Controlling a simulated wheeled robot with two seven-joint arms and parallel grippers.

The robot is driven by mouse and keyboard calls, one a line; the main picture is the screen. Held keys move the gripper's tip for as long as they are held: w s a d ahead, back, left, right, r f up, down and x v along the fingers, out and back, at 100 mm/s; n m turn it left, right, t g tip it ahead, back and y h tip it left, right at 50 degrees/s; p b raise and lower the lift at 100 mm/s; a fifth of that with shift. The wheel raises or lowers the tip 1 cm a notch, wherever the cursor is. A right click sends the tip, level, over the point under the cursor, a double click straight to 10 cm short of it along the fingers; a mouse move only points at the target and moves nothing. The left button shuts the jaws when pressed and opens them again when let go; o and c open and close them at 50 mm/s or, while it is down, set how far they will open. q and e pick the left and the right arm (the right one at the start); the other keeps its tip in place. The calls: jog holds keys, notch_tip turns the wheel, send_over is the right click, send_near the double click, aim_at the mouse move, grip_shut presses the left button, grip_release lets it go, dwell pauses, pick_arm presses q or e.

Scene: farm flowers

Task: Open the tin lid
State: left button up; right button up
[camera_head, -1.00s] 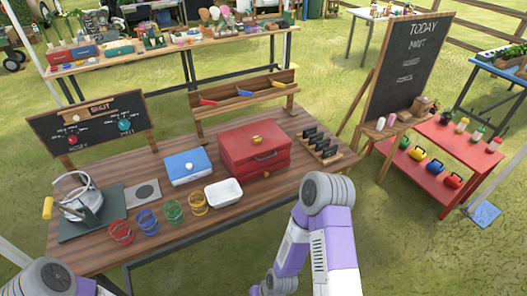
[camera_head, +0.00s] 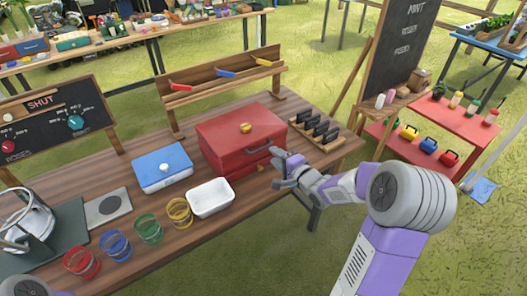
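A red box-shaped tin (camera_head: 240,144) with a yellow knob (camera_head: 246,128) on top stands on the wooden table, its lid down. A smaller blue box (camera_head: 162,169) with a white knob on its lid is to its left, also shut. My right gripper (camera_head: 274,168) is at the red tin's front right corner, close to its front face. Its fingers look spread and hold nothing visible; whether it touches the tin is unclear. Only a bit of my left arm shows at the bottom left; its gripper is out of view.
A white tray (camera_head: 210,199) stands in front of the red tin. Several coloured wire rings (camera_head: 149,229) line the table's front. A black-slotted rack (camera_head: 318,133) stands right of the tin. A wooden shelf (camera_head: 222,84) is behind it.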

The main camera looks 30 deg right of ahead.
jog(key=b+x, duration=0.1)
jog(key=x, duration=0.5)
jog(key=shift+w, duration=0.15)
jog(key=shift+a+f, duration=0.1)
grip_shut()
dwell(1.2)
